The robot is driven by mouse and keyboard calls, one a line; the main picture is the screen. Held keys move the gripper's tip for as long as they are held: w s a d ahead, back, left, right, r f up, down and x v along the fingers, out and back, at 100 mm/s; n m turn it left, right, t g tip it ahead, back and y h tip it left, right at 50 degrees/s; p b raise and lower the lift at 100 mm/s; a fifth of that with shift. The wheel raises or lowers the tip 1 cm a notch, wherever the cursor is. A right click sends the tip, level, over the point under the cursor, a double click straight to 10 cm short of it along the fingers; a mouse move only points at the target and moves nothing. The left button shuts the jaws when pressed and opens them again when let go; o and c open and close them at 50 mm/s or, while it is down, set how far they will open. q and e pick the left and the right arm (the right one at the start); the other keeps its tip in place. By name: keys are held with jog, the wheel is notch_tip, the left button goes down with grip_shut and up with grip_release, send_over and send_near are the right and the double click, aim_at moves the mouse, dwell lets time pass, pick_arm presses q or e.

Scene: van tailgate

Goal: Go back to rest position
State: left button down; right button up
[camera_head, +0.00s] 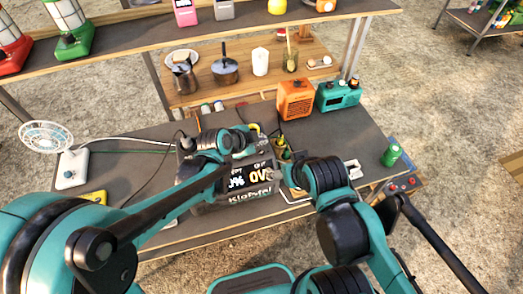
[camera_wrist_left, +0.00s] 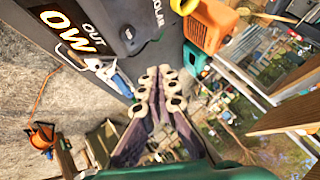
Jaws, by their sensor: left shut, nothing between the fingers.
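My left gripper (camera_head: 282,154) reaches over the bench from the left, across the black power station, to near the station's right end. In the left wrist view the left fingers (camera_wrist_left: 160,90) are together, with nothing between them. The power station (camera_head: 233,195) stands on the bench with its lit display facing me; its dark case (camera_wrist_left: 125,30) also shows in the left wrist view. My right arm comes up from the bottom of the head view and bends toward the station; its fingertips are too unclear to read.
An orange radio (camera_head: 295,98) and a teal radio (camera_head: 339,95) stand at the bench's back right. A green can (camera_head: 391,155) stands near the right edge, a white fan (camera_head: 46,137) at the left. A shelf (camera_head: 200,87) with pots crosses behind. The bench between can and radios is clear.

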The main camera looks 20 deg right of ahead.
pick_arm(q)
jog(key=s+a+r+n+t+y+b, duration=0.1)
jog(key=s+a+r+n+y, duration=0.1)
jog(key=a+n, duration=0.5)
jog(key=s+a+r+n+y+b, duration=0.1)
jog(key=s+a+r+n, duration=0.15)
jog(key=a, duration=0.85)
jog(key=s+a+f+n+y+b, duration=0.2)
jog(key=s+a+f+n+y, duration=0.1)
jog(key=s+a+n, duration=0.7)
jog(key=s+a+y, duration=0.1)
jog(key=a, duration=0.3)
jog(key=shift+a, duration=0.15)
jog(key=shift+w+t, duration=0.1)
jog(key=shift+t, duration=0.2)
